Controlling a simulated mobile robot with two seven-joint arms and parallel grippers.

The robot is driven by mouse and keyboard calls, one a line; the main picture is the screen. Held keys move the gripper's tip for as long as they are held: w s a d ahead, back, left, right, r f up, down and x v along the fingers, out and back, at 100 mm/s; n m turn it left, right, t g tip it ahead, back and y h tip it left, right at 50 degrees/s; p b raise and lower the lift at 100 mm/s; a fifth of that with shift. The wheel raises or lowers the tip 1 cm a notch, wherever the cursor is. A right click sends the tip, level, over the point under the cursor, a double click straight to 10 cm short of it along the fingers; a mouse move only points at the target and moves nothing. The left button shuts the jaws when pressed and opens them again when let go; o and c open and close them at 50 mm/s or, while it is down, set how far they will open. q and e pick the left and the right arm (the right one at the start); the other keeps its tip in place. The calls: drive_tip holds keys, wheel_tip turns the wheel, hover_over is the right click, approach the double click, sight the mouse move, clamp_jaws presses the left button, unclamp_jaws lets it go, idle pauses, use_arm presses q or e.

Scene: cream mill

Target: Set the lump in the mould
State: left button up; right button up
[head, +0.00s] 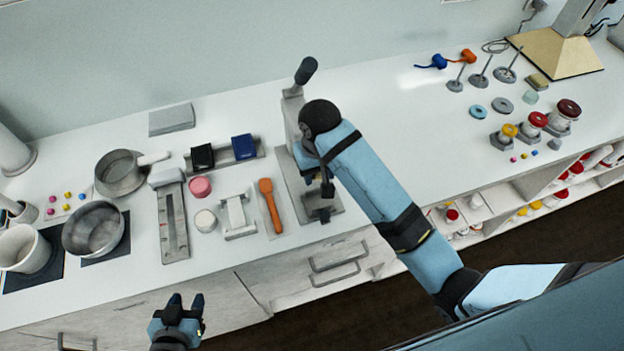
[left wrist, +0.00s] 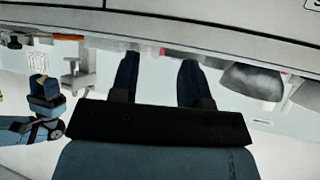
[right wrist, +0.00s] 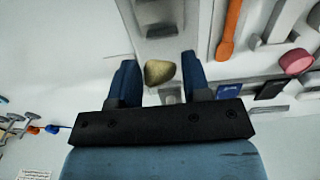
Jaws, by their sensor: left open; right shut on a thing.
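A yellowish, rounded lump (right wrist: 159,72) is between the fingers of my right gripper (right wrist: 159,75) in the right wrist view. That gripper is shut on it. In the right wrist view the press's grey base (right wrist: 160,28) lies beyond the fingertips. I cannot make out the mould for certain. My left gripper (head: 185,303) is open and empty in front of the counter, and its spread fingers show in the left wrist view (left wrist: 157,78).
An orange spatula (head: 270,205), a white bracket (head: 238,218) and a pink puck (head: 199,187) lie left of the press. Pans (head: 93,230) stand farther left. Jars (head: 508,132) and weights stand at the right. The counter right of the press is mostly clear.

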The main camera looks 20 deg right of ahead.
drive_tip(key=shift+s+f, duration=0.15)
drive_tip(key=shift+f, duration=0.2)
hover_over(318, 202)
wheel_tip(318, 202, down, 4)
drive_tip(key=shift+f+p, duration=0.15)
drive_tip(key=shift+p, duration=0.2)
wheel_tip(318, 202, down, 5)
drive_tip(key=shift+r+p, duration=0.15)
drive_tip(key=shift+p, duration=0.15)
use_arm(q)
drive_tip(key=shift+s, duration=0.3)
drive_tip(key=shift+s+a, duration=0.1)
use_arm(e)
drive_tip(key=shift+f, duration=0.25)
use_arm(q)
drive_tip(key=shift+s+r, duration=0.1)
drive_tip(key=shift+r, duration=0.05)
use_arm(e)
drive_tip(key=o, duration=0.9)
drive_tip(key=shift+r, duration=0.1)
